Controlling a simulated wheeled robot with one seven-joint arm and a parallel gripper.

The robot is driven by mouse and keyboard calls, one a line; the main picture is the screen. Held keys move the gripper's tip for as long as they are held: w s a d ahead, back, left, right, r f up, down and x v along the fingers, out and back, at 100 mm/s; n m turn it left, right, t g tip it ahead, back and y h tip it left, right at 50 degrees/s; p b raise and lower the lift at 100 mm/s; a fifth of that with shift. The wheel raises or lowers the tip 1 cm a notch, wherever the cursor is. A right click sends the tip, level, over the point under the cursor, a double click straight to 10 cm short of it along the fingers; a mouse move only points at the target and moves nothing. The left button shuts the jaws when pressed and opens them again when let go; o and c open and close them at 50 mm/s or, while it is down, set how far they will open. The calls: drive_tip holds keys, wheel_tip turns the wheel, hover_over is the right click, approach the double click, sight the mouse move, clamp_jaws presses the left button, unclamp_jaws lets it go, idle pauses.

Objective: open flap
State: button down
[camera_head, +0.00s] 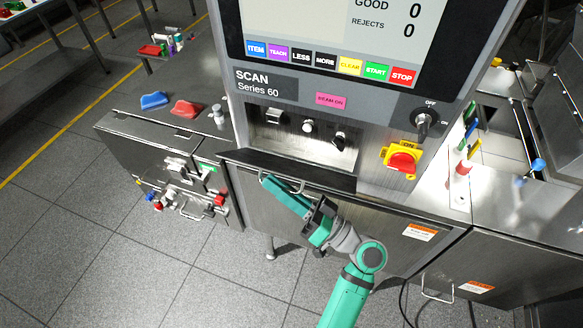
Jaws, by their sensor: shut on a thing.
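The flap (375,225) is the steel front panel below the control console, with an orange and white label at its right. A wire handle (296,188) sits at its upper left edge. My gripper (270,183), teal and dark, reaches up from the lower right and is shut on this handle. The gripper's body hides part of the handle and the panel behind it. A dark strip (300,172) runs along the panel's top edge; I cannot tell whether it is a gap.
The console (310,85) with screen, coloured buttons and a yellow-red switch (402,158) rises above. A steel cabinet (150,150) with latches and small parts stands left. Another panel with a handle (437,290) is at lower right. The tiled floor at lower left is clear.

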wheel_tip(320, 180, down, 6)
drive_tip(key=s+n+y, duration=0.1)
drive_tip(key=n, duration=0.1)
drive_tip(key=shift+s+a+g, duration=0.3)
drive_tip(key=shift+s+g, duration=0.1)
drive_tip(key=c, duration=1.9)
unclamp_jaws()
drive_tip(key=shift+d, duration=0.1)
drive_tip(key=v, duration=1)
drive_tip(key=shift+s+d, duration=0.2)
drive_tip(key=shift+d, duration=0.15)
drive_tip(key=shift+f, duration=0.15)
